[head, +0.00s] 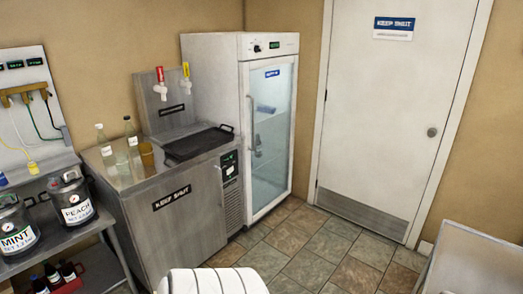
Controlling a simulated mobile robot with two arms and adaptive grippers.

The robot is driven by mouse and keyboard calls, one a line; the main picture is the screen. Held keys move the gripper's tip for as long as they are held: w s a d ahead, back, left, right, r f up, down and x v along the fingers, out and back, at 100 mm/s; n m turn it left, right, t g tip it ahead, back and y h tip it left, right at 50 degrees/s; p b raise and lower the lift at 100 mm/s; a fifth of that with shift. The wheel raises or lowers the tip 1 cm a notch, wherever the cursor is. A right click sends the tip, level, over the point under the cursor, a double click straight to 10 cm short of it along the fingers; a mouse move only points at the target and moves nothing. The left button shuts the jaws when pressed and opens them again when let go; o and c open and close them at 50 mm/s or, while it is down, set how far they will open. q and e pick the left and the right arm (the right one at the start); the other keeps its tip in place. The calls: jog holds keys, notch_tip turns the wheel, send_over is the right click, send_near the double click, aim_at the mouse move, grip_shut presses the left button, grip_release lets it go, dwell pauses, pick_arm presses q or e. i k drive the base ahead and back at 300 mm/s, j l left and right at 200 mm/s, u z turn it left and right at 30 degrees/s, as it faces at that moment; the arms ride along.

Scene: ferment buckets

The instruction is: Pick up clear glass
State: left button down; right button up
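A faint clear shape (123,162), perhaps the clear glass, stands on the steel counter top (126,183); it is too small and see-through to be sure. Neither of my grippers is in view.
The counter holds a black drip tray (198,143) below a red and a yellow tap. A glass-door fridge (270,130) stands to its right, then a shut white door (395,110). A shelf at left holds labelled kegs (72,203). Tiled floor (300,245) is clear.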

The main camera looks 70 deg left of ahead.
aim_at(121, 159)
jog(key=u, duration=3.4)
